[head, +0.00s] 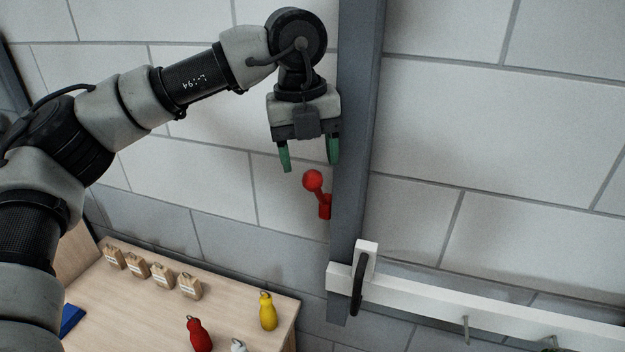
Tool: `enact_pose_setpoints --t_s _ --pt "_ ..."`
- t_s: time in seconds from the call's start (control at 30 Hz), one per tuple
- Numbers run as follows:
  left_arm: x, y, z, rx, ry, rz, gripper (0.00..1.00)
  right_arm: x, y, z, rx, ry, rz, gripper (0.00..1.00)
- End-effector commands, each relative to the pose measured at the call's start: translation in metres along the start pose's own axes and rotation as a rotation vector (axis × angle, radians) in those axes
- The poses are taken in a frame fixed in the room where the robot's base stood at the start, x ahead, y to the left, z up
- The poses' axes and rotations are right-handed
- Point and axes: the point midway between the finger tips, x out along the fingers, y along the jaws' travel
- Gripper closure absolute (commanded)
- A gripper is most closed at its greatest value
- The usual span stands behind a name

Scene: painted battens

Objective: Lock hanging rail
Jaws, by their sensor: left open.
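My left gripper (309,157) comes in from the upper left and points down, open and empty. Its two green fingertips are apart. Just below it a red lever with a round knob (313,181) sticks out at the left side of the dark grey upright post (355,150). The gripper is above the knob; I cannot tell whether they touch. A white hanging rail (490,303) with hooks runs to the right from the foot of the post. A black curved piece (357,290) sits on a white block at the rail's left end. My right gripper does not show.
A wooden table (240,305) stands at the lower left. It bears several small tan tagged blocks (137,265), a yellow bottle-shaped piece (268,312), a red one (198,335) and a white one (238,346). A blue item (72,320) lies at the left. A block wall (470,130) is behind.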

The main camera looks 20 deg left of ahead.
Motion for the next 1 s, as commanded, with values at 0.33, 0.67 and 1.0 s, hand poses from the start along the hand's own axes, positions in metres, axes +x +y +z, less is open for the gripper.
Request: enact_pose_setpoints --t_s 0.33,0.67,1.0 --pt "0.047 0.000 0.000 -0.001 0.002 -0.001 0.40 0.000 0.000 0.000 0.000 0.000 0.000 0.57" --pt "0.051 0.000 0.000 -0.001 0.001 -0.002 0.40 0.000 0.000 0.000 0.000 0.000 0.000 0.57" --pt "0.051 0.000 0.000 -0.001 0.001 -0.002 0.89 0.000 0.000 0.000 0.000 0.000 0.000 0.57"
